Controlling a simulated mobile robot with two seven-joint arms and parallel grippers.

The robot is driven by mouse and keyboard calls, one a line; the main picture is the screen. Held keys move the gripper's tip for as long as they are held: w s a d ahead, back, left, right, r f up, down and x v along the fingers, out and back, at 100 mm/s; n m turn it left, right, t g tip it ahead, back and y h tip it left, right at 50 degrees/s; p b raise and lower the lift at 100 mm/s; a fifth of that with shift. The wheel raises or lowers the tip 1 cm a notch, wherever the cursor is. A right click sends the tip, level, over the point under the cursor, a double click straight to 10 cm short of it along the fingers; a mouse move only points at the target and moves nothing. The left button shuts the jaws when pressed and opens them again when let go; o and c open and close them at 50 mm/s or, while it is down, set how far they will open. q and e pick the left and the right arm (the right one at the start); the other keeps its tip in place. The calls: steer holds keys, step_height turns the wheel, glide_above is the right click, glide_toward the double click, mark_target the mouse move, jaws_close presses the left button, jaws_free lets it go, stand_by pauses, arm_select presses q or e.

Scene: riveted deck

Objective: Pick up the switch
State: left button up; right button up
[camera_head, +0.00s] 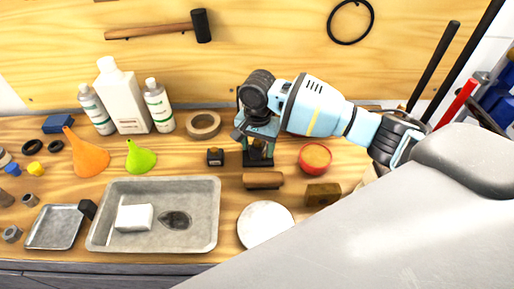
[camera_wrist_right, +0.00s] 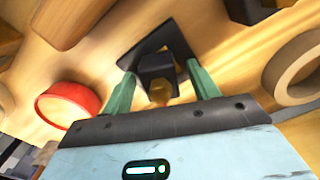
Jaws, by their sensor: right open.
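My right gripper (camera_head: 258,136) points down over the bench, its fingers apart. In the right wrist view the two green fingers of my right gripper (camera_wrist_right: 163,88) stand on either side of a dark block with a wider black base, likely the switch (camera_wrist_right: 158,66). No firm grip on it shows. In the head view the black base of the switch (camera_head: 258,160) shows just below the fingers, and its top is partly hidden by them. A smaller black box (camera_head: 215,157) stands to its left. My left gripper is out of view.
A tape roll (camera_head: 203,125) stands left of the gripper and a red round container (camera_head: 315,158) right. Wooden blocks (camera_head: 264,181) and a white disc (camera_head: 265,224) lie in front. A metal tray (camera_head: 205,228), funnels (camera_head: 86,155) and bottles (camera_head: 124,98) fill the left.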

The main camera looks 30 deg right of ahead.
mark_target(258, 141)
steer(key=shift+f, duration=0.1)
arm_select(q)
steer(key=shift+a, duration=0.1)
arm_select(e)
steer(key=c, duration=1.2)
step_height(258, 141, up, 9)
steer(key=shift+r+p, duration=0.1)
steer(key=shift+p, duration=0.5)
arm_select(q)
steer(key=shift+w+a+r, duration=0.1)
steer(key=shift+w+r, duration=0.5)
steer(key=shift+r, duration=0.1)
arm_select(e)
steer(key=shift+r, duration=0.4)
